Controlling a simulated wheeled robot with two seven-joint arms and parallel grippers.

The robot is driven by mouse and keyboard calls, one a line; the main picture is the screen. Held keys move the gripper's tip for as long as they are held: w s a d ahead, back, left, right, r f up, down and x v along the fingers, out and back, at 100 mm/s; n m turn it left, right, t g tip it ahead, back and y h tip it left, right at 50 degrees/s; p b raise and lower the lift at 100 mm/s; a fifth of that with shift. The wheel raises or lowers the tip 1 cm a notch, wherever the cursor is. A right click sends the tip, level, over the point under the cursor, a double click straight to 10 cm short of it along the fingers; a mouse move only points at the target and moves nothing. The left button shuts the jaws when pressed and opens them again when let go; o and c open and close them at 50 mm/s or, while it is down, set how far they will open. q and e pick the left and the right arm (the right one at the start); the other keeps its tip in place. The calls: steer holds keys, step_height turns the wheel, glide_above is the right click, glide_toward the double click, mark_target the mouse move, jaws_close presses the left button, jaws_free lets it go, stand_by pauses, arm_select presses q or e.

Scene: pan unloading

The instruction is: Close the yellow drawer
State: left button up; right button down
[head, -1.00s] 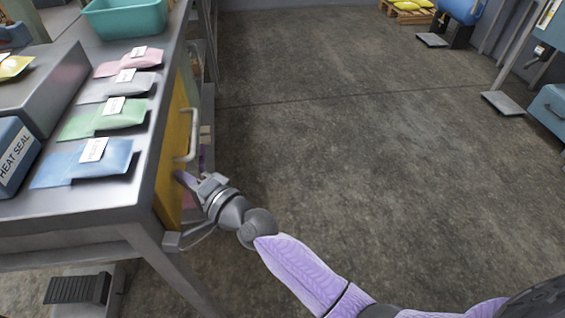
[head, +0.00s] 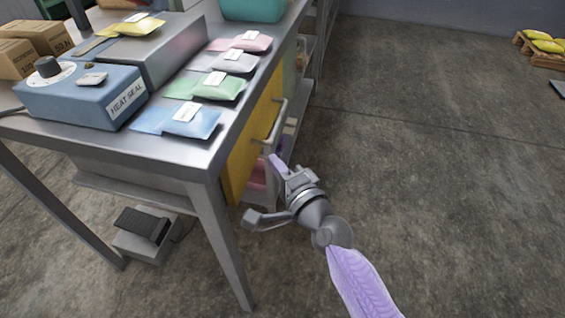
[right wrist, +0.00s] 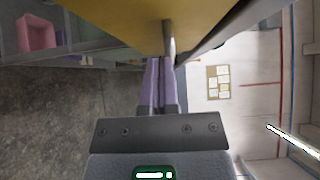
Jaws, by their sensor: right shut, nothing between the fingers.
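The yellow drawer (head: 247,150) is on the right side of the steel workbench, with its face and grey bar handle (head: 277,127) turned to the right. In the right wrist view, its yellow face (right wrist: 115,18) fills the top, and the handle (right wrist: 168,38) stands out just ahead of the fingers. My right gripper (head: 276,162) is shut and empty, with its purple fingertips beside the near end of the handle. The shut fingers also show in the right wrist view (right wrist: 160,66). I cannot tell whether they touch the handle. My left gripper is not in view.
On the bench (head: 185,150) lie several coloured pouches beside a blue heat sealer (head: 85,95). A teal bin (head: 252,8) stands at the back. A foot pedal (head: 145,228) is under the bench.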

steer(key=p+v, duration=0.2)
steer(key=v, duration=0.7)
steer(key=s+d+f+n+g+h+p, duration=0.35)
steer(key=s+d+f, duration=0.2)
steer(key=f, duration=0.45)
steer(key=s+d+f+n+g+h+p, duration=0.2)
steer(key=s+d+f+n+g+h, duration=0.15)
steer(key=s+f, duration=0.5)
arm_select(q)
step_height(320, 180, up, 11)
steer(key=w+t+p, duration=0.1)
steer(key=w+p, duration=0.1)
steer(key=p, duration=0.1)
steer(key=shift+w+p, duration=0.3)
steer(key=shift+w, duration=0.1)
arm_select(e)
steer(key=s+d+f+n+g+h, duration=0.1)
steer(key=s+d+f+n+g, duration=0.1)
steer(key=s, duration=0.7)
steer(key=s+d+f+n+g+h, duration=0.1)
steer(key=s+d+f+n+g, duration=0.2)
steer(key=s, duration=0.6)
steer(key=s+d+f+n+g, duration=0.2)
steer(key=s+f+g, duration=0.1)
steer(key=s, duration=0.7)
steer(key=shift+d+n+g+h, duration=0.4)
steer(key=shift+g, duration=0.2)
